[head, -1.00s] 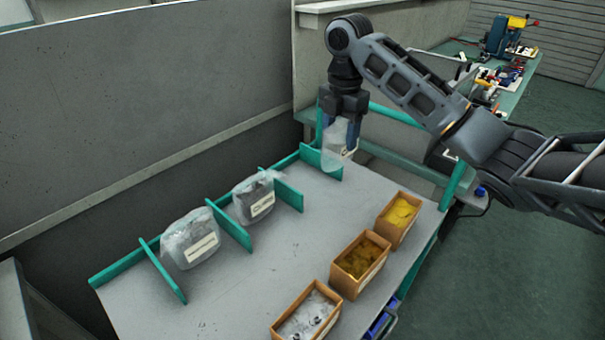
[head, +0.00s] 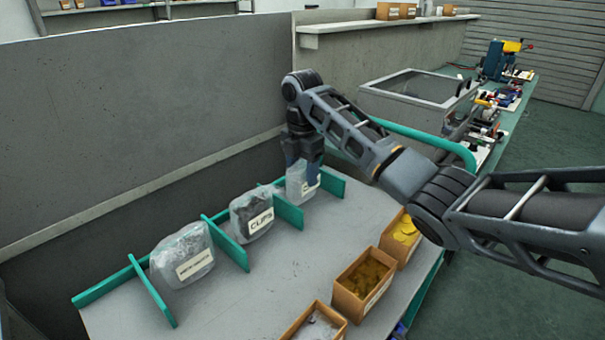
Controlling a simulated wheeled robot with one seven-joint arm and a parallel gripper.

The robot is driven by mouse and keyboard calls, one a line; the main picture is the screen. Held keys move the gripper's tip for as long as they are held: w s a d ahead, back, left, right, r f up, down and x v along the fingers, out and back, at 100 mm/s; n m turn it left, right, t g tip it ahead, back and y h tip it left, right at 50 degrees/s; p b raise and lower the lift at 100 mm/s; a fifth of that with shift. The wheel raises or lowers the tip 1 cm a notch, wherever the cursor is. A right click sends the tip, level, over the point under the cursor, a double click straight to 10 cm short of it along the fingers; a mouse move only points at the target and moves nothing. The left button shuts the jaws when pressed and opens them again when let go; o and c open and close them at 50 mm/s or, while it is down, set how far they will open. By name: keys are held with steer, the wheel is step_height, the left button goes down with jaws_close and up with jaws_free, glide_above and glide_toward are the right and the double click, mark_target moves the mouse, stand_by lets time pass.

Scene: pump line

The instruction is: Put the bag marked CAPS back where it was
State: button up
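My gripper (head: 303,162) points down at the far end of the divided table and is shut on a clear bag (head: 298,182) with a white label. I take this for the CAPS bag, but its label is too small and partly covered to read. The bag hangs upright between the two farthest green dividers (head: 288,212) (head: 333,186). I cannot tell whether its bottom touches the grey table top (head: 285,265). A bag marked CLIPS (head: 250,215) stands in the middle compartment. Another clear bag (head: 182,252), its label unreadable, stands in the nearest left compartment.
Open brown boxes stand along the right edge: one with yellow pieces (head: 402,238), one with brownish pieces (head: 362,284), one with pale contents (head: 316,325). A grey partition (head: 150,110) rises behind the dividers. The table's middle is clear.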

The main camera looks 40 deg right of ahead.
steer(key=shift+f, duration=0.35)
steer(key=o, duration=1)
step_height(320, 180, up, 12)
steer(key=p, duration=0.2)
steer(key=shift+p, duration=0.35)
